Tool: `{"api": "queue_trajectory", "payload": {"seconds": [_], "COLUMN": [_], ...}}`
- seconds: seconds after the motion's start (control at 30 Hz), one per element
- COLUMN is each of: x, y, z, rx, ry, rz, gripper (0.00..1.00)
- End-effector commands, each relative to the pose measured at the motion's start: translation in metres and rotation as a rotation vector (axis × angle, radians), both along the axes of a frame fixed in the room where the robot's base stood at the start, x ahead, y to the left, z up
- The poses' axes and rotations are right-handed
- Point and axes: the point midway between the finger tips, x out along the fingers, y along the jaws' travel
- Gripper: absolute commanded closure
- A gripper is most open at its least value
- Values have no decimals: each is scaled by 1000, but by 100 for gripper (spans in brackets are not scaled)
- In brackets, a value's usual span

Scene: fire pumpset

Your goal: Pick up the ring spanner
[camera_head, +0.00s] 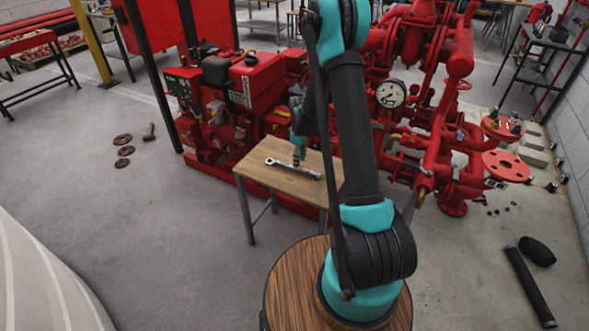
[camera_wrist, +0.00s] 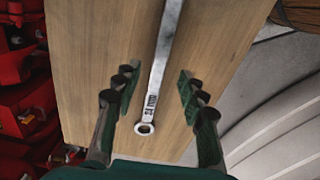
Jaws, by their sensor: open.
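The ring spanner (camera_head: 292,168) is a silver tool lying flat on a small wooden table (camera_head: 257,152). In the wrist view the spanner (camera_wrist: 157,80) runs up the picture, with its ring end (camera_wrist: 144,129) nearest to me. My gripper (camera_wrist: 158,88) is open, with one finger on each side of the spanner's shank near the ring end. No finger is seen touching it. In the head view my gripper (camera_head: 298,155) is above the table, over the spanner's middle. The spanner's far end is cut off in the wrist view.
A red pumpset with a pressure gauge (camera_head: 391,94) stands right behind the table. A red engine unit (camera_head: 240,85) is behind it on the left. Several brown discs (camera_head: 122,139) lie on the floor at left. The floor left of the table is mostly clear.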

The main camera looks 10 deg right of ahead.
Motion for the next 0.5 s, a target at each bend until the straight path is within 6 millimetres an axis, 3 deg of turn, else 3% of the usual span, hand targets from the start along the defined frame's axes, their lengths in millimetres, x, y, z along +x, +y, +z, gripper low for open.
{"api": "queue_trajectory", "payload": {"seconds": [0.23,0.5], "x": [1,0], "y": [-2,-2], "z": [-33,-41], "rx": [0,0], "ry": [0,0], "rz": [0,0], "gripper": [59,59]}}
